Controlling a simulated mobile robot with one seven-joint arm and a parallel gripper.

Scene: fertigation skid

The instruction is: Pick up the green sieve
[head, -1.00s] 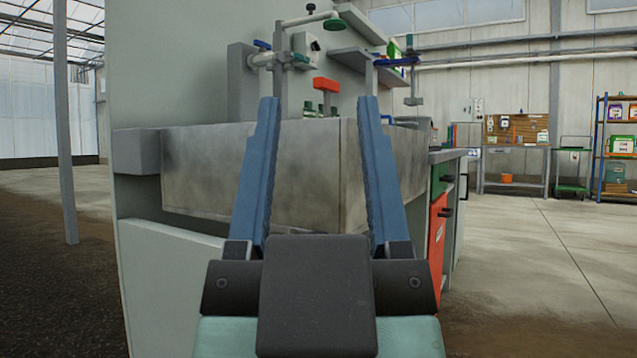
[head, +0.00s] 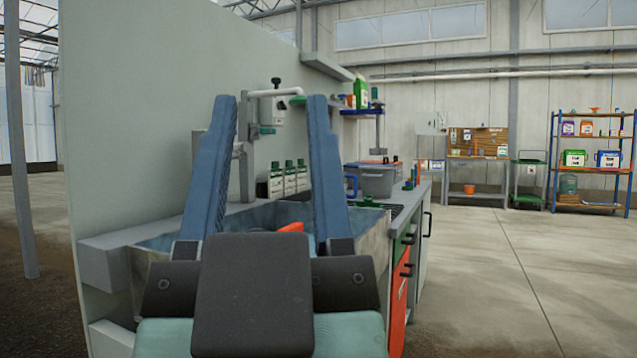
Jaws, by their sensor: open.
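My gripper (head: 270,103) is open and empty, its two blue fingers pointing up and away in front of the grey sink (head: 372,248). I cannot make out the green sieve for certain. A small dark green item (head: 368,202) lies by the sink's far right edge, beyond my right finger; it is too small to identify. My fingers and wrist hide much of the basin's inside, where part of a red-orange thing (head: 291,228) shows.
A counter (head: 425,190) runs back from the sink, with a grey bin (head: 378,182) on it. Several green-capped bottles (head: 289,178) stand behind the sink. A pipe and a shelf (head: 362,112) are above. Open floor (head: 500,270) lies to the right.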

